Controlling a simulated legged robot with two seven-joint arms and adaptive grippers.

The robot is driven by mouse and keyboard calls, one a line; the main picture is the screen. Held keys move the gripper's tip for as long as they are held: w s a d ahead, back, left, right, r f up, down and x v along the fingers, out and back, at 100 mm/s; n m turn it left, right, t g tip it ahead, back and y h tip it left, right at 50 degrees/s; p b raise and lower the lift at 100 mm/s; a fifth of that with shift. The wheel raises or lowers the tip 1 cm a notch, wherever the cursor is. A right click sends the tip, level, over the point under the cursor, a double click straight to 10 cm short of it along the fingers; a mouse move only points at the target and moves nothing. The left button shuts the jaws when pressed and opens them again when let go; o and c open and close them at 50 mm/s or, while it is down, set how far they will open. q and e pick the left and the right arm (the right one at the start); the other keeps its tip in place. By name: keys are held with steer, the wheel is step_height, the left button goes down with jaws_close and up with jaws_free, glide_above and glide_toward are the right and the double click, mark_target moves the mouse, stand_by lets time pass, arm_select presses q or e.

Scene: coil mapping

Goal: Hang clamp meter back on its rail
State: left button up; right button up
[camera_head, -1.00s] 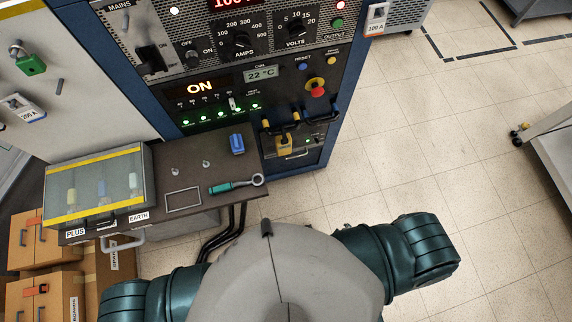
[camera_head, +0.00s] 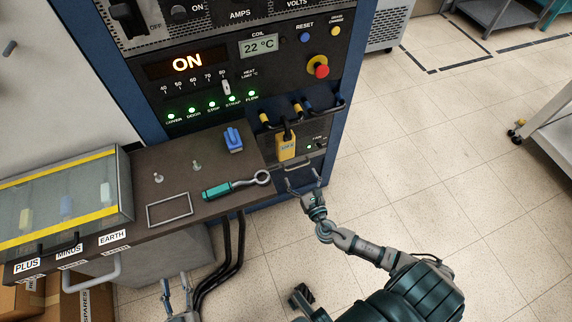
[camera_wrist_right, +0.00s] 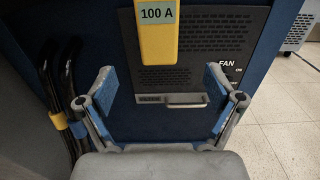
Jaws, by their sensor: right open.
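The clamp meter (camera_head: 286,149) is a yellow body with a dark jaw at its top. It hangs upright on the cabinet front, just below a dark rail (camera_head: 322,109); I cannot tell what its jaw hangs on. In the right wrist view the meter (camera_wrist_right: 157,45) reads "100 A" and its top is cut off. My right gripper (camera_head: 302,180) is open and empty, below the meter in the head view. In the wrist view its fingers (camera_wrist_right: 162,88) stand apart, lower than the meter and not touching it. My left gripper (camera_head: 176,284) is open and empty at the bottom edge.
A brown shelf (camera_head: 160,222) holds a teal-handled ring tool (camera_head: 236,186), a blue block (camera_head: 233,140) and a clear-lidded box (camera_head: 60,203). Dark cables (camera_head: 233,250) hang below it. A red stop button (camera_head: 318,67) sits above the rail.

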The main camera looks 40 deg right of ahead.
mark_target(287, 152)
steer(key=b+x, duration=0.2)
steer(key=x, duration=0.9)
steer(key=shift+w, duration=0.4)
steer(key=shift+w+d+f, duration=0.1)
steer(key=shift+w+d, duration=0.25)
steer(key=shift+w, duration=0.45)
arm_select(q)
steer(key=r+t, duration=0.4)
steer(key=r, duration=0.1)
steer(key=shift+s+r+t+h, duration=0.1)
steer(key=shift+s+t+h, duration=0.2)
steer(key=shift+s, duration=0.1)
arm_select(e)
steer(key=shift+a, duration=0.15)
